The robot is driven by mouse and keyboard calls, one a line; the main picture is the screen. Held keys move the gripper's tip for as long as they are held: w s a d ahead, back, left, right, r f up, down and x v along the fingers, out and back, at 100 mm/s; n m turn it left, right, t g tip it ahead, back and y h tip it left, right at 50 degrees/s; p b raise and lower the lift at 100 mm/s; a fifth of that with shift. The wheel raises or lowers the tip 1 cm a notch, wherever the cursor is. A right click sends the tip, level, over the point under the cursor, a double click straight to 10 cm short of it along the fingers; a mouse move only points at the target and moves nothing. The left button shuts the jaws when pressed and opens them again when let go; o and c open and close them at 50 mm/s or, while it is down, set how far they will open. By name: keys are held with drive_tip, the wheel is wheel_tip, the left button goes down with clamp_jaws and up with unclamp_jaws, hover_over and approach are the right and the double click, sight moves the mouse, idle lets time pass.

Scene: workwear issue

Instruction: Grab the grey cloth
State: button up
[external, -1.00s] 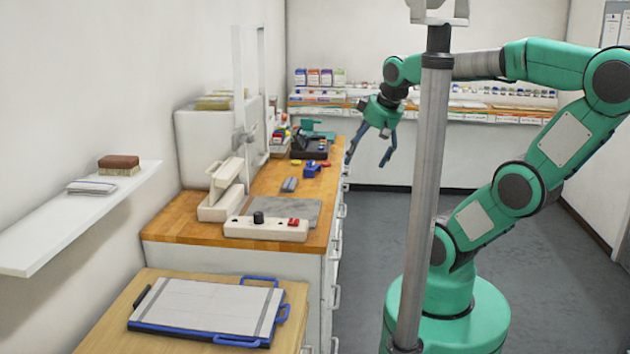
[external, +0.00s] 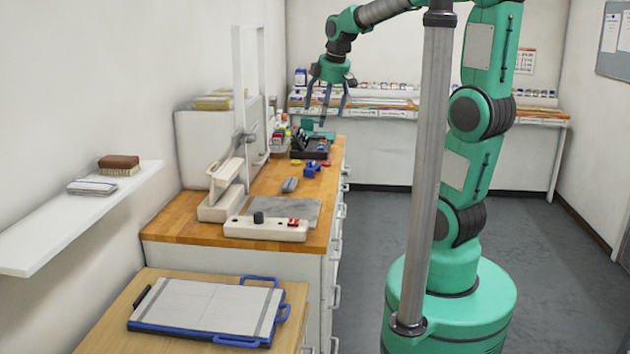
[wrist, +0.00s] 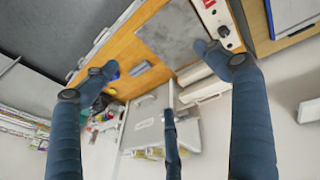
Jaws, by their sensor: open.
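My gripper (external: 327,108) is open and empty, fingers pointing down, high above the far part of the wooden worktop. Its blue fingers are spread in the wrist view (wrist: 165,75). A small grey item (external: 289,185) lies on the worktop; it also shows in the wrist view (wrist: 140,69). A flat grey sheet (external: 300,210) lies nearer the front and shows in the wrist view (wrist: 172,34). A folded pale grey-white cloth (external: 92,187) lies on the white wall shelf at left. I cannot tell for certain which is the grey cloth. My gripper touches none of them.
A white press (external: 227,185) with a tall frame and a control box (external: 265,229) stand on the worktop (external: 185,229). Blue, red and dark items sit at its far end. A clipboard-like board (external: 205,305) lies in front.

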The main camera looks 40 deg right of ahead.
drive_tip(key=w+d+f+n+g+p, duration=0.1)
drive_tip(key=w+d+f+n+p, duration=0.2)
drive_tip(key=w, duration=0.8)
drive_tip(key=w+d+f+n+g+p, duration=0.1)
drive_tip(key=w+f+n+p, duration=0.4)
drive_tip(key=w, duration=0.6)
drive_tip(key=w+d+f+n+p, duration=0.2)
drive_tip(key=w+f+n, duration=0.2)
drive_tip(key=w+f, duration=0.2)
drive_tip(key=w+d+f+n+g+p, duration=0.1)
drive_tip(key=w+d+f+n+p, duration=0.2)
drive_tip(key=w+f+n, duration=0.2)
wheel_tip(320, 180, down, 5)
drive_tip(key=shift+w+r+g+p, duration=0.2)
drive_tip(key=shift+w+g+p, duration=0.1)
drive_tip(key=shift+w, duration=0.95)
hover_over(286, 182)
drive_tip(key=shift+w+d+f, duration=0.1)
drive_tip(key=shift+f, duration=2.05)
drive_tip(key=shift+d+f, duration=0.1)
drive_tip(key=shift+f, duration=2.05)
drive_tip(key=shift+a+f+p, duration=0.1)
drive_tip(key=shift+f+p, duration=0.45)
drive_tip(key=shift+f, duration=2.05)
